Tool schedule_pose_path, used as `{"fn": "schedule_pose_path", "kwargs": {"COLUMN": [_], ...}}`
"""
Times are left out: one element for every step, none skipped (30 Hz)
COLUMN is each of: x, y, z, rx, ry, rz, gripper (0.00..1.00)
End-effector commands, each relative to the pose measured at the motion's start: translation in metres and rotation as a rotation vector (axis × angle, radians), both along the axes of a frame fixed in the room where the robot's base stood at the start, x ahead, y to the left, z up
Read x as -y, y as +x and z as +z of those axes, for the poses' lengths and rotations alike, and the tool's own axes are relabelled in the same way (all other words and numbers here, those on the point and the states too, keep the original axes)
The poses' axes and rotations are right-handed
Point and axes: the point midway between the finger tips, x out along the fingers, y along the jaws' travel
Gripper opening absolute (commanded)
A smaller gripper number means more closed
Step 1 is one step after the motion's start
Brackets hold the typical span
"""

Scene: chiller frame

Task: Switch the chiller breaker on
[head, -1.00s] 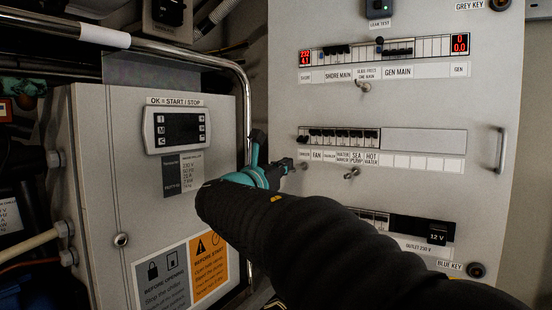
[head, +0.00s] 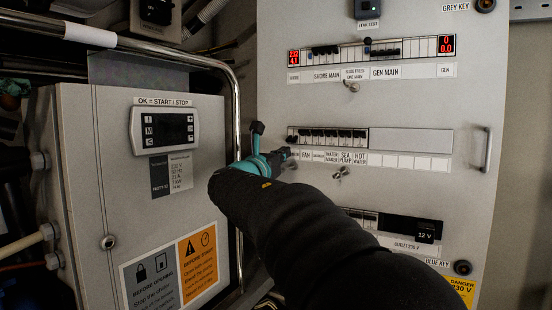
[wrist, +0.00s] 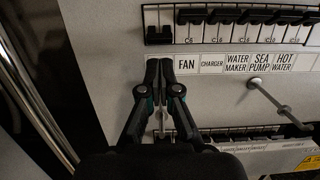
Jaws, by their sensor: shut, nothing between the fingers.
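The chiller breaker (wrist: 158,37) is the leftmost switch of the middle breaker row, in the wrist view. Its black lever sits lower than the other levers in the row. Its label is hidden behind my fingers. My gripper (wrist: 159,62) is shut and empty, its fingertips just below that lever, over the label strip left of FAN. I cannot tell whether they touch the panel. In the head view my gripper (head: 286,153) is at the left end of the middle breaker row (head: 330,135), partly covering its lower left corner.
Neighbouring breakers (wrist: 222,16) stand close on the right. A key-like knob (wrist: 254,84) sticks out below the labels. The grey chiller cabinet (head: 75,200) and a metal rail (head: 238,110) stand left of the panel. A handle (head: 487,150) is at the panel's right edge.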

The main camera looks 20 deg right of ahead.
Motion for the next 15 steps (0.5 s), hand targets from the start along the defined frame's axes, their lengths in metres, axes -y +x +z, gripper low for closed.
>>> {"fn": "schedule_pose_path", "kwargs": {"x": [0.007, 0.010, 0.014, 0.016, 0.018, 0.021, 0.023, 0.024, 0.025, 0.026, 0.027, 0.027, 0.027, 0.027, 0.027], "y": [0.005, 0.007, 0.011, 0.013, 0.014, 0.016, 0.018, 0.019, 0.020, 0.020, 0.021, 0.021, 0.021, 0.021, 0.021], "z": [0.002, 0.002, 0.003, 0.004, 0.005, 0.005, 0.006, 0.006, 0.006, 0.006, 0.007, 0.007, 0.007, 0.007, 0.007], "rx": [0.000, 0.000, 0.000, 0.000, 0.001, 0.000, -0.001, -0.001, -0.001, 0.000, 0.000, 0.000, 0.000, 0.000, 0.000], "ry": [0.000, 0.000, 0.000, 0.000, -0.001, 0.000, 0.000, 0.000, -0.001, 0.000, 0.000, 0.000, 0.000, 0.000, 0.000], "rz": [-0.003, -0.003, -0.002, -0.002, -0.002, -0.001, -0.001, -0.001, 0.000, 0.000, 0.000, 0.000, 0.000, 0.000, 0.001], "gripper": [0.00, 0.00, 0.00, 0.00, 0.00, 0.00, 0.00, 0.00, 0.00, 0.00, 0.00, 0.00, 0.00, 0.00, 0.00]}}
